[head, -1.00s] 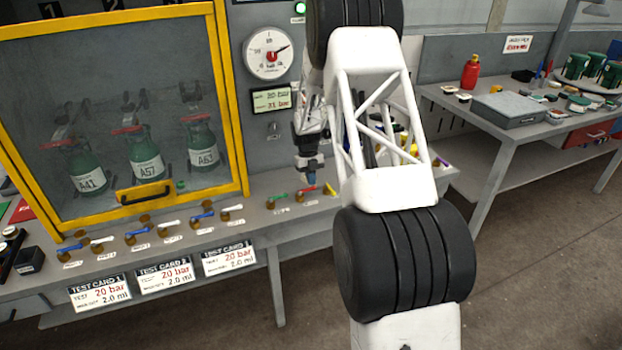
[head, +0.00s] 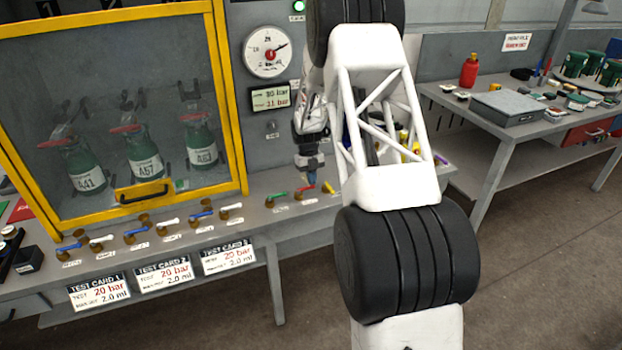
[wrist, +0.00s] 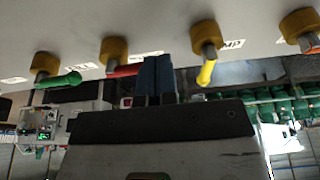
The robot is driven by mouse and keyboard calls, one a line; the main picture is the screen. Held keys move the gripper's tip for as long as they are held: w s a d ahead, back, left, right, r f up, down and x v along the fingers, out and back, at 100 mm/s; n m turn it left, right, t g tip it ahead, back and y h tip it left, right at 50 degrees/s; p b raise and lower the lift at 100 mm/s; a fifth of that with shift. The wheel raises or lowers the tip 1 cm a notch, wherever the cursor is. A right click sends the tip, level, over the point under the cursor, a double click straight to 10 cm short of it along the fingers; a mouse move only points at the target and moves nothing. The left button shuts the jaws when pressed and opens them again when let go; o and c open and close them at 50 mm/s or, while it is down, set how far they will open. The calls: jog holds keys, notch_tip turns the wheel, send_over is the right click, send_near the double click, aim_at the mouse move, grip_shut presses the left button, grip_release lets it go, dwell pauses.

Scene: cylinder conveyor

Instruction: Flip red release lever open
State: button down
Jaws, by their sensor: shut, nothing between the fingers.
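The red release lever (head: 305,189) sits on the front ledge of the bench, between a green lever (head: 278,194) and a yellow lever (head: 328,187). In the wrist view the red lever (wrist: 125,70) sticks out sideways from its brass valve body (wrist: 114,50). My gripper (head: 312,180) points down just above and right of the red lever. In the wrist view my gripper's blue fingertips (wrist: 158,66) are together and empty, right beside the free end of the red lever. I cannot tell whether they touch it.
The green lever (wrist: 60,80) and yellow lever (wrist: 206,72) flank the red one closely. A yellow-framed cabinet (head: 243,150) with green cylinders stands at left. Several blue and white levers line the ledge. A pressure gauge (head: 268,51) and a digital display (head: 271,98) are on the panel.

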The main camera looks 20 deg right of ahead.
jog(key=shift+s+d, duration=0.15)
jog(key=shift+s, duration=1.5)
jog(key=shift+s+a, duration=0.4)
jog(key=shift+s, duration=0.4)
jog(key=shift+s+a, duration=0.4)
jog(key=shift+s, duration=0.15)
jog(key=shift+s+a, duration=0.1)
jog(key=shift+r, duration=0.1)
notch_tip(320, 180, up, 9)
jog(key=w+d, duration=0.1)
jog(key=d, duration=0.1)
jog(key=shift+w+d+r, duration=0.2)
jog(key=shift+w+d, duration=0.05)
dwell(0.4)
dwell(0.4)
